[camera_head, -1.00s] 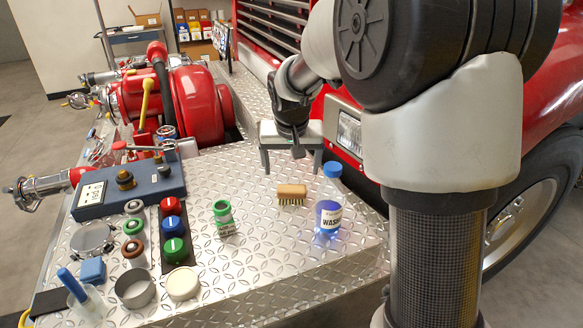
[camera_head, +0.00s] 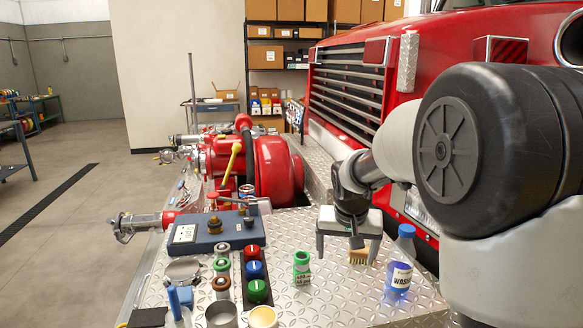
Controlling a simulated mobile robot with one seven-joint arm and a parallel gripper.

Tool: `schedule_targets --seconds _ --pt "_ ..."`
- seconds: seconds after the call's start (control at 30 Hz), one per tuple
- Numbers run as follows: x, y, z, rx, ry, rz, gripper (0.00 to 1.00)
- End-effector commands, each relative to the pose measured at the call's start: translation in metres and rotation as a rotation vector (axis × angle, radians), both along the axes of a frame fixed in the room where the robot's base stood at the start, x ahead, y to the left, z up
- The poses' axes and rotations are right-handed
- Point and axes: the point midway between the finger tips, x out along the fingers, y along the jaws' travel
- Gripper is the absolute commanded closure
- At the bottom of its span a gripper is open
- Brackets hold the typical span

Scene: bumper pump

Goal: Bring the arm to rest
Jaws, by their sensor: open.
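I cannot tell the gap between the fingertips and the deck.
A blue wash bottle (camera_head: 400,262) stands right of the brush, and a green-capped bottle (camera_head: 302,268) left of it. A blue gauge box (camera_head: 212,231), coloured buttons (camera_head: 255,270) and a red pump (camera_head: 275,168) are further left. The red truck (camera_head: 350,80) rises behind.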

Motion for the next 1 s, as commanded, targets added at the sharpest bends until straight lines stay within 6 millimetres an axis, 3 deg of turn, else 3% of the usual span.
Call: schedule_targets --seconds 0.1,0.2,0.37,0.57,0.7,0.83,1.0 --pt "0.000 0.000 0.000 0.000 0.000 0.000 0.16" --pt "-0.024 -0.003 0.040 0.001 -0.015 0.011 0.16" --pt "-0.063 -0.007 0.083 -0.001 -0.024 0.034 0.16" --pt "-0.131 -0.011 0.144 -0.002 -0.049 0.076 0.16" --pt "-0.198 -0.013 0.183 -0.005 -0.069 0.117 0.16" --pt "-0.250 -0.012 0.199 -0.007 -0.084 0.157 0.16" --pt "-0.285 -0.010 0.202 -0.010 -0.095 0.187 0.16"
